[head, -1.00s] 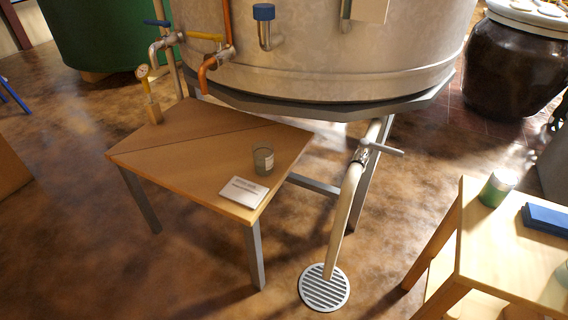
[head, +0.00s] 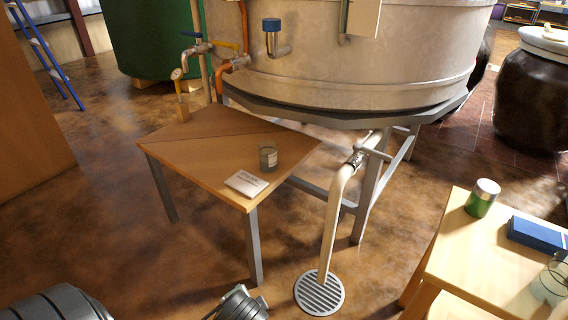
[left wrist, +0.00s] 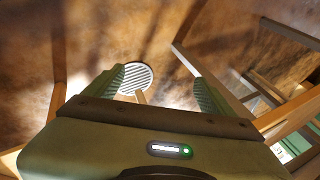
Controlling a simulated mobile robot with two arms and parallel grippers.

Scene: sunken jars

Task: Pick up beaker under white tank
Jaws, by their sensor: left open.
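The beaker (head: 268,158), small, clear and greyish with a pale label, stands upright on the low wooden table (head: 195,155), partly under the big white tank (head: 340,65). Nothing touches it. My left gripper (left wrist: 158,82) shows in the left wrist view with its two green fingers wide apart and nothing between them. It points down over the floor, and the beaker is not visible in that view. In the head view, dark parts of my left arm show at the bottom edge, well in front of the table. My right gripper is in neither view.
A white card (head: 246,184) lies just in front of the beaker. A pipe (head: 335,210) runs from the tank down to a floor drain (head: 320,293). A wooden stand (head: 465,245) at right holds a green jar (head: 483,198) and a blue box (head: 538,235). Floor left of the table is clear.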

